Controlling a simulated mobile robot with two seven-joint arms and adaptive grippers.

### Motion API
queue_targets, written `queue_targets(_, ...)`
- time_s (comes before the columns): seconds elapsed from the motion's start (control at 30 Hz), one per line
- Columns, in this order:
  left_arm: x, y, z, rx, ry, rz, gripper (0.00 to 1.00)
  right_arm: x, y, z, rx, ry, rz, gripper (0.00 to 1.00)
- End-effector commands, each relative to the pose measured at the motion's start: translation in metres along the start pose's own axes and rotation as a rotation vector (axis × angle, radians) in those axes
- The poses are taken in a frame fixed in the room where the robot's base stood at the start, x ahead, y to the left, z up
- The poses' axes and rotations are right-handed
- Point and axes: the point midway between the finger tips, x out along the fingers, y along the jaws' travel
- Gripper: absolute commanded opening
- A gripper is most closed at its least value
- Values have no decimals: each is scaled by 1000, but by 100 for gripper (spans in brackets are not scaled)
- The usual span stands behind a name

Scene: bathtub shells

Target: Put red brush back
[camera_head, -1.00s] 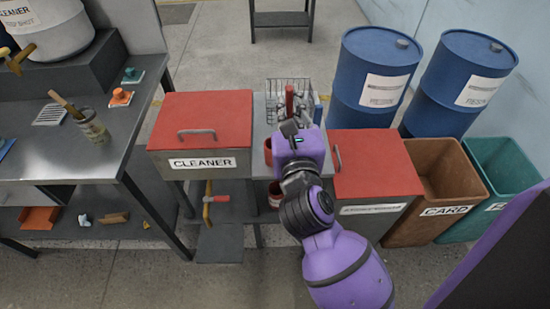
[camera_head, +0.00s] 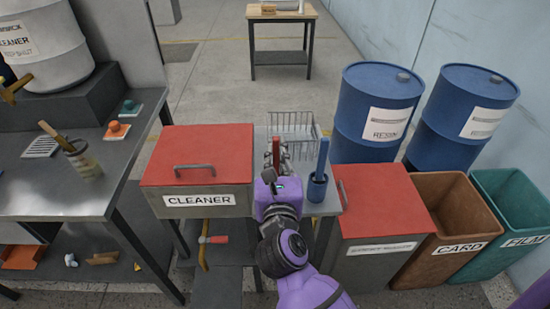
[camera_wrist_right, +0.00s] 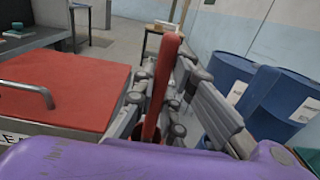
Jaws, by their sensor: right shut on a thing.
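The red brush (camera_head: 276,151) shows as an upright red handle between the fingers of my right gripper (camera_head: 277,163), over the small grey table between the two red-lidded bins. In the right wrist view the red handle (camera_wrist_right: 162,75) stands between the fingers (camera_wrist_right: 158,105), which are shut on it. The brush's lower end is hidden by the gripper and wrist. A dark red patch (camera_wrist_right: 137,133), perhaps a red holder, shows low beside the fingers; I cannot tell whether the brush is inside it. My left gripper is not in view.
A blue brush stands in a blue holder (camera_head: 317,187) close right of my gripper. A wire basket (camera_head: 292,124) is behind. The CLEANER bin (camera_head: 200,170) is left; another red-lidded bin (camera_head: 385,215) is right. Blue drums (camera_head: 376,110) stand behind it.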

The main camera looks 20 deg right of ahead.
Motion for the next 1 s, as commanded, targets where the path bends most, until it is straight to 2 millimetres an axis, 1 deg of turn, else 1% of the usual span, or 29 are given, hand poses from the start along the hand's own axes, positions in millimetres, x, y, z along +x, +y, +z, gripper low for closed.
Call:
queue_targets(0.03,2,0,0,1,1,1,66,0,0,-4,0,0,0,0)
queue_targets(0.27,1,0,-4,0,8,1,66,0,0,-3,2,-3,1,0)
queue_targets(0.43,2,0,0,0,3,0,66,0,0,-8,1,-1,1,0)
queue_targets(0.47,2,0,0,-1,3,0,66,0,0,-7,1,-1,1,14)
queue_targets(0.5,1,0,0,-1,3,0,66,0,0,-7,1,-1,1,19)
queue_targets(0.6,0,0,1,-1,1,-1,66,0,0,-6,2,-2,1,30)
queue_targets(0.87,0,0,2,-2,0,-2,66,0,0,-6,2,-2,1,30)
queue_targets(0.97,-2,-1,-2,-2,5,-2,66,0,0,0,2,-4,1,30)
queue_targets(1.0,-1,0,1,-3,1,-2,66,-4,0,-3,2,-2,2,30)
